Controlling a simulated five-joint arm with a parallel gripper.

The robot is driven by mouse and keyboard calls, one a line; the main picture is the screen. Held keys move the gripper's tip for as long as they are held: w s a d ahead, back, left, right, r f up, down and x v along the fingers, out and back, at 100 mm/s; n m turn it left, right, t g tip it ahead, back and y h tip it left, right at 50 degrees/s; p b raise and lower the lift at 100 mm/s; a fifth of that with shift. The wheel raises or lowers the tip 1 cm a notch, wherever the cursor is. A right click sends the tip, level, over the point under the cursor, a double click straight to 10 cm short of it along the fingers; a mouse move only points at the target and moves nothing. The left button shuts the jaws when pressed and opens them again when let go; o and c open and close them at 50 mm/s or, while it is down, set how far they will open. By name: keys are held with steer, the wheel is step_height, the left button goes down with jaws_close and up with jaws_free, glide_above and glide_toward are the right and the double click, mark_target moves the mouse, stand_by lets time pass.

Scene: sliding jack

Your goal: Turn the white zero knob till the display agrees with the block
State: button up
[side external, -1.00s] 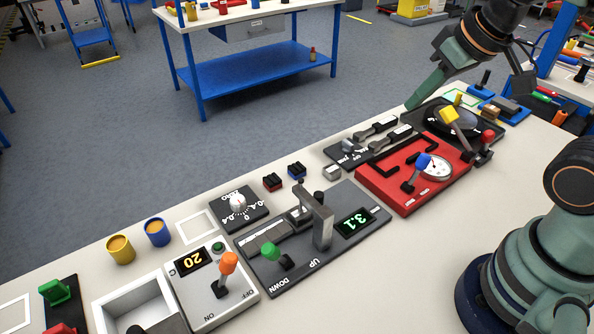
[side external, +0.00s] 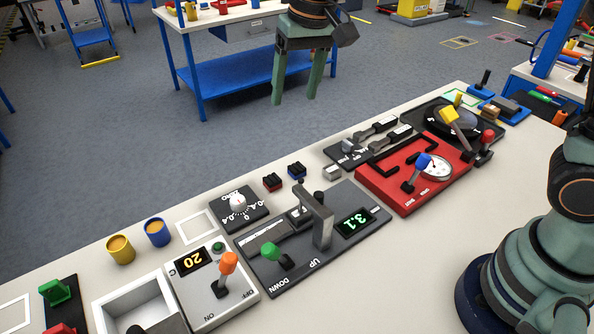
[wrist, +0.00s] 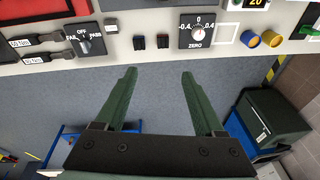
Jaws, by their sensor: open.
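The white zero knob (side external: 238,203) sits on a dark plate marked -0.4, 0 and 0.4, left of the jack. It also shows in the wrist view (wrist: 198,37); its exact pointing is too small to tell. The green display (side external: 356,222) on the dark jack plate reads 3.1. A silver block (side external: 332,172) lies behind the jack, with a red-and-black block (side external: 272,182) and a blue-and-black block (side external: 297,170) nearby. I cannot tell which block is meant. My gripper (side external: 294,101) is open and empty, high and beyond the bench's far edge, apart from the knob.
A red panel (side external: 395,195) lies further right. The bench front is clear.

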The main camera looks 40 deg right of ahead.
steer(key=m+g, duration=0.1)
steer(key=g, duration=0.1)
glide_above(238, 199)
step_height(238, 199, down, 10)
steer(key=shift+h, duration=0.3)
step_height(238, 199, down, 12)
steer(key=shift+f, duration=0.25)
steer(key=shift+c, duration=0.3)
jaws_close()
